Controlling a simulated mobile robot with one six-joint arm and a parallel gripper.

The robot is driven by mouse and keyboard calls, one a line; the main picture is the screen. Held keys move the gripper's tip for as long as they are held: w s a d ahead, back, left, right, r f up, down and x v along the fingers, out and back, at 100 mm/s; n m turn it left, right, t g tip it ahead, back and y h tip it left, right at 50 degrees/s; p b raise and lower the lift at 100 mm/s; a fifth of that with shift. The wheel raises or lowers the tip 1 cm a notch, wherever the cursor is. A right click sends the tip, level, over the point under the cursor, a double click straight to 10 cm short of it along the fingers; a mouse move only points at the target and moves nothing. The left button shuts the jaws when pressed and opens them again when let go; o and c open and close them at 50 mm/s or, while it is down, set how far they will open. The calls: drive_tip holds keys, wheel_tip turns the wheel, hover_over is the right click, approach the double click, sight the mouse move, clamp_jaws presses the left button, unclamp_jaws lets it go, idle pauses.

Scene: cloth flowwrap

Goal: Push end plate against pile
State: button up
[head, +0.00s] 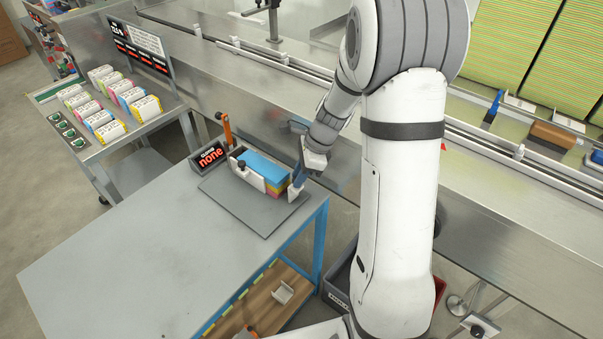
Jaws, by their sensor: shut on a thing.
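A pile of folded cloths (264,170), blue on top with yellow and pink below, stands in a small fixture on a dark grey board (246,210). A white upright plate (251,180) with a black knob stands along the pile's near left side. My gripper (298,186) is low at the pile's right end, pointing down. It is shut on a small pale piece at that end, which looks like the end plate. The jaws are small in the picture, and I cannot tell whether this piece touches the pile.
The grey table (120,255) is clear at left. A side table holds several wrapped packs (104,122). A steel conveyor (225,75) runs behind.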

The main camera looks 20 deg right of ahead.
sight(276, 174)
clamp_jaws()
drive_tip(key=w+a, duration=0.1)
drive_tip(key=w+a+p, duration=0.1)
drive_tip(key=w, duration=0.1)
drive_tip(key=w+a+p, duration=0.1)
drive_tip(key=w, duration=0.1)
drive_tip(key=shift+w+a, duration=0.2)
drive_tip(key=shift+a, duration=0.2)
drive_tip(key=o, duration=0.6)
unclamp_jaws()
drive_tip(key=v, duration=0.7)
drive_tip(key=shift+s+d+r, duration=0.1)
drive_tip(key=shift+d+r, duration=0.05)
drive_tip(key=shift+r, duration=0.2)
